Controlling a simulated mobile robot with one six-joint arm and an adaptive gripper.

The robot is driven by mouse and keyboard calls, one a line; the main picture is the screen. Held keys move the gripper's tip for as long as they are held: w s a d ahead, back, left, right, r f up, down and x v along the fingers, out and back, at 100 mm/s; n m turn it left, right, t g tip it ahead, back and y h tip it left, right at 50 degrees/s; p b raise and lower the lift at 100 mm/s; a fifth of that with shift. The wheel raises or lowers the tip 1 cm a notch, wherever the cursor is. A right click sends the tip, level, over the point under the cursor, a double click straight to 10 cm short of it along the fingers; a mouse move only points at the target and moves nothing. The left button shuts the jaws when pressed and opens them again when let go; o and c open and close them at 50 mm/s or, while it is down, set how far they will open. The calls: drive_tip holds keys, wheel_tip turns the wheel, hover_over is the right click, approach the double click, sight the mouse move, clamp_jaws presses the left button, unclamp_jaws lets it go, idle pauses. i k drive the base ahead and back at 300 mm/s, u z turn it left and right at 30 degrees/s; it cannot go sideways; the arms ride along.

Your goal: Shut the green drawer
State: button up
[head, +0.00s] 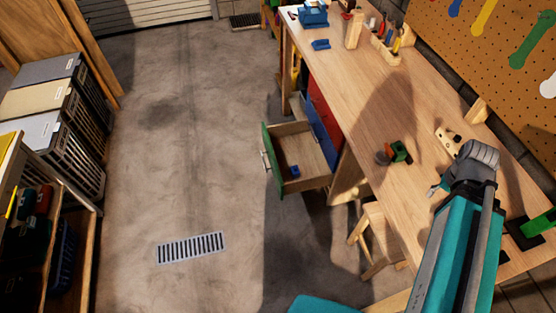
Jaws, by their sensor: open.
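The green drawer (269,152) stands pulled out from under the long wooden workbench (350,85), left of the bench's near half. Its green front faces left and carries a pale handle (265,161). A small blue thing (295,171) lies inside on the wooden bottom. Blue and red drawer fronts (322,112) show beside it under the bench. My gripper (434,190) is over the bench top, to the right of the drawer and well apart from it. It is open and mostly hidden by my wrist; nothing shows in it.
A wooden stool (372,238) stands under the bench, near the drawer. A green and dark tool (400,151) and a pale wooden block (447,140) lie on the bench near my gripper. Hampers (70,130) line the left side. The concrete floor between is clear around a drain grate (191,247).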

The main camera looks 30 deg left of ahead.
sight(287, 145)
drive_tip(key=z, duration=0.1)
drive_tip(key=k, duration=1.3)
drive_tip(key=u, duration=1.1)
drive_tip(key=i, duration=1)
drive_tip(key=u, duration=0.1)
